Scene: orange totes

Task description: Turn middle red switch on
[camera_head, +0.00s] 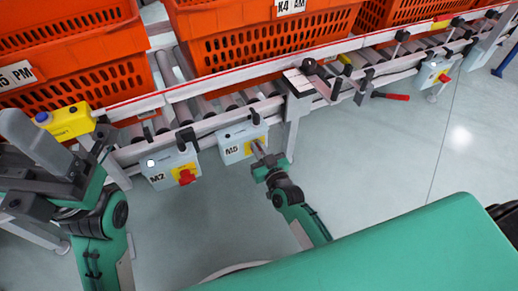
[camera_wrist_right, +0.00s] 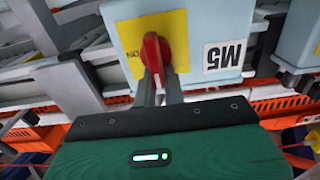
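The middle red switch (camera_wrist_right: 154,50) is a red knob on a yellow plate on the pale M5 box (camera_head: 239,143), which hangs from the conveyor rail. In the right wrist view its handle lies upright in the picture, with upside-down "ON" lettering to its left. My right gripper (camera_head: 259,150) is at the front of this box. Its two narrow fingers (camera_wrist_right: 161,86) flank the handle closely and look shut on it. In the head view the gripper covers most of the knob. My left gripper (camera_head: 35,145) is at the left edge, away from the switches; its opening is unclear.
The M2 box (camera_head: 168,168) with its own red knob (camera_head: 187,177) hangs just left of M5. Another switch box (camera_head: 432,72) is far right. Orange totes (camera_head: 270,50) stand on the rollers behind. A yellow box (camera_head: 68,121) sits left. The floor in front is clear.

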